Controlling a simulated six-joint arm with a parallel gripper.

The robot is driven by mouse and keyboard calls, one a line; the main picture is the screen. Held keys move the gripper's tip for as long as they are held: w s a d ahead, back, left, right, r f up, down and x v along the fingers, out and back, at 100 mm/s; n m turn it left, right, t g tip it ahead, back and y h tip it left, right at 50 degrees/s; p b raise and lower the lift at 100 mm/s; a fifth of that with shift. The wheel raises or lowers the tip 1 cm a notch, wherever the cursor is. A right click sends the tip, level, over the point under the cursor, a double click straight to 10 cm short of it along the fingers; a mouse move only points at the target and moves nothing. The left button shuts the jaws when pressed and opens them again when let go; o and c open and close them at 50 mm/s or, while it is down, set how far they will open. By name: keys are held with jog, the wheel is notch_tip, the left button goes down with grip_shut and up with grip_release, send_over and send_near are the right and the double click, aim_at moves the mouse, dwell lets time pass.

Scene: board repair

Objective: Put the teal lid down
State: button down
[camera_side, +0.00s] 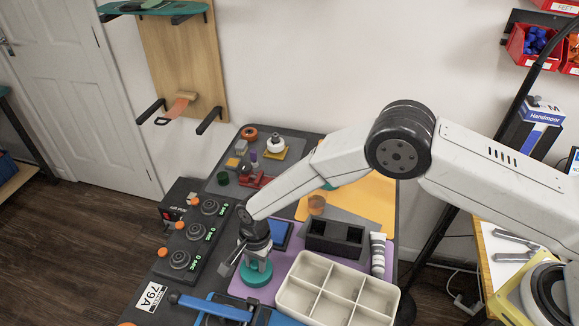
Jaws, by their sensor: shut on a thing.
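The teal lid (257,276) is a round, stepped disc at the lower middle of the side view. My gripper (256,258) points down and is shut on the top of the lid. The lid is over the purple mat (240,288), just left of the white compartment tray; I cannot tell whether it touches the mat. The fingers are small and partly hidden by the wrist.
The white compartment tray (319,291) stands close to the right, with a black box (336,238) behind it. A blue bar tool (209,306) lies in front. A row of dial units (181,260) stands left. A blue-framed item (279,235) lies behind the lid.

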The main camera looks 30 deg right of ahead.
jog(key=shift+f, duration=0.1)
jog(key=shift+c, duration=2)
grip_release()
notch_tip(320, 180, up, 12)
jog(key=d, duration=0.1)
jog(key=shift+w, duration=0.4)
jog(key=shift+d, duration=0.1)
